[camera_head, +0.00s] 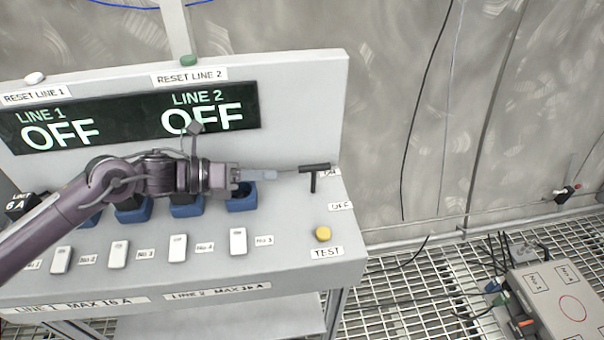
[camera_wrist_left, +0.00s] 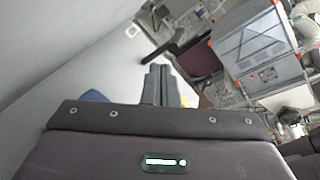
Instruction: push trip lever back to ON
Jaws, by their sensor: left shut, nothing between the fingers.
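The trip lever (camera_head: 314,168) is a black T-shaped handle at the right end of the grey panel, between an ON label, partly covered, and an OFF label (camera_head: 340,206). Its dark bar also shows in the left wrist view (camera_wrist_left: 184,42), beyond my fingertips. My left gripper (camera_head: 274,175) is shut and empty. It reaches in from the left, with its fingertips just left of the lever; I cannot tell whether they touch it. The shut fingers show in the left wrist view (camera_wrist_left: 161,70). The display (camera_head: 130,115) reads LINE 1 OFF and LINE 2 OFF. My right gripper is out of view.
Several blue sockets, one bare at the right (camera_head: 241,202), lie below my left arm. White switches (camera_head: 238,241) line the front, with a yellow TEST button (camera_head: 322,234) at right. A green reset button (camera_head: 188,60) tops the panel. A grey box (camera_head: 555,300) stands on the grating.

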